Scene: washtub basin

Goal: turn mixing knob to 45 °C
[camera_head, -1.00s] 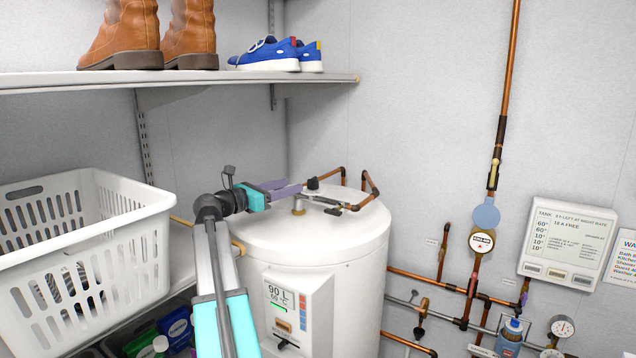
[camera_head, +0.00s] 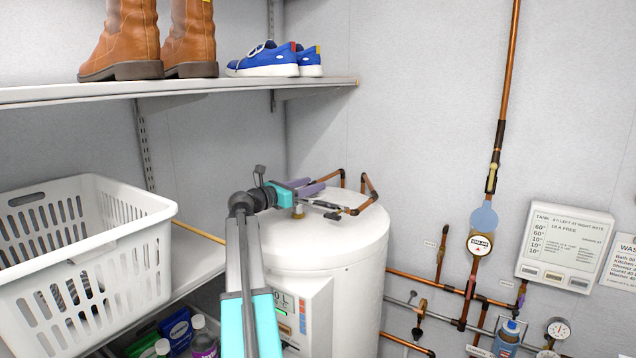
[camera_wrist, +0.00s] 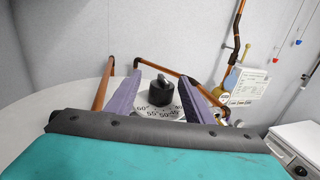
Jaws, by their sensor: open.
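The mixing knob (camera_wrist: 160,91) is black and stands on a white dial (camera_wrist: 162,112) with printed numbers, on top of the white tank (camera_head: 330,245). In the wrist view the dial shows 60, 55, 50 and other marks along its near edge; the knob's exact setting cannot be read. My gripper (camera_wrist: 157,92) is open, with one purple finger on each side of the knob. Contact with the knob cannot be made out. In the head view my gripper (camera_head: 318,186) is above the tank top, and its fingers hide the knob.
Copper pipes (camera_head: 368,195) rise from the tank top close beside my gripper. A shelf (camera_head: 200,86) with boots and blue shoes is above. A white basket (camera_head: 90,240) stands at left.

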